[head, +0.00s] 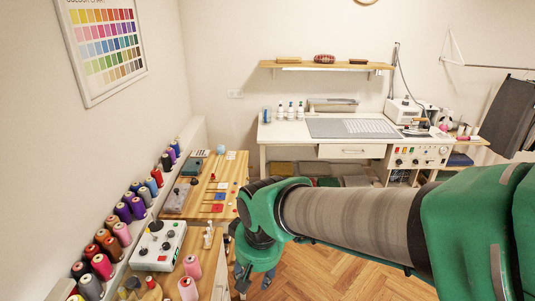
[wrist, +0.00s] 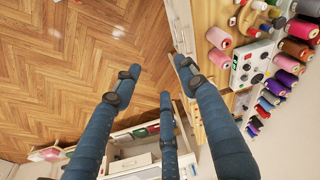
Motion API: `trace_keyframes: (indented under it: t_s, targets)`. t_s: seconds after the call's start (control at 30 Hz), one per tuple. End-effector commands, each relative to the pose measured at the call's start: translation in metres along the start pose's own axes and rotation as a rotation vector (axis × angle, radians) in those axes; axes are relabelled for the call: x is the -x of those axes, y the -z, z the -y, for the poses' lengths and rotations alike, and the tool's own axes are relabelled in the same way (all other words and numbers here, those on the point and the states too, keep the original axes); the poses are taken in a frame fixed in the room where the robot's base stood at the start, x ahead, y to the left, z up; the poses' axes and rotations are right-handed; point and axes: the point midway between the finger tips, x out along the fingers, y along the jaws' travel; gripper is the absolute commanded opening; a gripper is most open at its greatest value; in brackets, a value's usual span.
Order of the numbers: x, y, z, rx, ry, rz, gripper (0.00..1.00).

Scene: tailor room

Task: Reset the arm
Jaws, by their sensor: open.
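My arm (head: 350,220) is green and grey and reaches from the right edge to the middle of the head view. Its wrist bends down beside the wooden side table. My gripper (wrist: 157,80) shows in the wrist view as blue fingers spread apart, open, with nothing between them. Past the fingertips are the herringbone floor (wrist: 75,60) and the table's white front.
The side table (head: 213,176) holds a grey control box (head: 158,247) with black knobs, and small tools. Several thread spools (head: 123,212) line the left wall. A white workbench (head: 300,133) with a grey cutting mat (head: 352,128) stands at the back. The floor (head: 320,270) is clear.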

Motion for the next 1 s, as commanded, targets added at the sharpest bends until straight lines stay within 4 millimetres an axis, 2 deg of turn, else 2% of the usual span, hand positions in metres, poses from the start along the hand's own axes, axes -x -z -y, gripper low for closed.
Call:
trace_keyframes:
  t_s: [0.03,0.2,0.5,0.63,0.8,1.0]
  targets:
    - [0.015,-0.005,-0.017,-0.029,-0.006,-0.021,0.42]
    - [0.055,-0.031,-0.064,-0.113,-0.030,-0.074,0.42]
    - [0.114,-0.093,-0.128,-0.257,-0.088,-0.169,0.42]
    - [0.134,-0.124,-0.148,-0.315,-0.118,-0.207,0.42]
    - [0.150,-0.157,-0.163,-0.375,-0.153,-0.246,0.42]
    - [0.158,-0.175,-0.169,-0.407,-0.173,-0.266,0.42]
